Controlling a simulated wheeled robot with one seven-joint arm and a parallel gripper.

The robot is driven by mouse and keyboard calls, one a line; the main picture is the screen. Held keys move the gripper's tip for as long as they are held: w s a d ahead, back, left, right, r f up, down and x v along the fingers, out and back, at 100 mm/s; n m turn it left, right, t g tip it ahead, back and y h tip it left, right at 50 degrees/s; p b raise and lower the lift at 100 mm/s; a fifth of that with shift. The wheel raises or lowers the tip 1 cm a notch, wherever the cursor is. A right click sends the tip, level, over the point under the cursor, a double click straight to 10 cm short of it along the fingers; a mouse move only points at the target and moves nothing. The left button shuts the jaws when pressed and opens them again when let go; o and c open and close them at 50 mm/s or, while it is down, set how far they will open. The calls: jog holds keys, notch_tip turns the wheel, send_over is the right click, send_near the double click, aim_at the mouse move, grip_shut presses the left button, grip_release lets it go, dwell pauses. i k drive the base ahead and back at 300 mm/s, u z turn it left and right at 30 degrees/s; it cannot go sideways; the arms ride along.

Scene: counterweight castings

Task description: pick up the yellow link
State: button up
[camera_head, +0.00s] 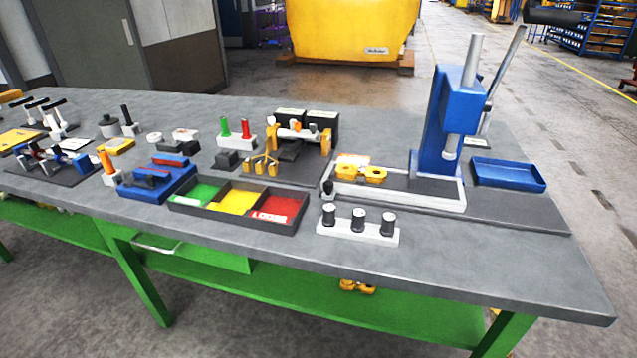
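A yellow link (362,173), a flat piece with two round ends, lies on the light base plate (440,204) of the blue press, left of the press column. A yellow and white piece (353,158) sits right behind it, and I cannot tell clearly where the two meet. Another yellow part (357,287) of similar look lies on the green lower shelf under the table, partly hidden by the tabletop edge. My gripper is not in view.
The blue press (459,115) stands tall beside the link. A white block with black pegs (357,230) stands in front, and a tray with green, yellow and red compartments (238,206) to the left. A blue tray (508,174) is at right. The table's front right is clear.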

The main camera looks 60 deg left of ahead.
aim_at(372, 174)
jog(key=k, duration=1.5)
jog(key=u, duration=2)
jog(key=i, duration=2.05)
jog(key=z, duration=0.05)
